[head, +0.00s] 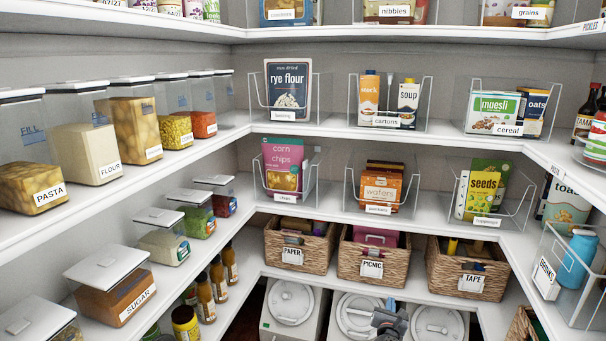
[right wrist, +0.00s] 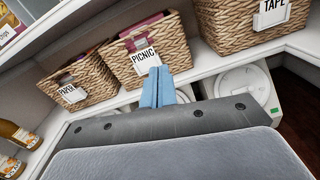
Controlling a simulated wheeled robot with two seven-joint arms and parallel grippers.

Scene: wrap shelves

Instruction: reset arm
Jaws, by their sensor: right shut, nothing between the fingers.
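My right gripper (head: 391,322) shows at the bottom of the head view, in front of the white round-lidded bins under the lowest back shelf. In the right wrist view its blue fingers (right wrist: 158,88) are together with nothing between them. They point toward the shelf edge below the picnic basket (right wrist: 146,50). I cannot tell from the views whether they touch anything. My left gripper is not in view.
Paper basket (head: 299,245), picnic basket (head: 374,252) and tape basket (head: 468,267) stand on the lower back shelf. White bins (head: 287,306) stand beneath. Shelves with jars line the left; a drinks holder (head: 560,280) stands right.

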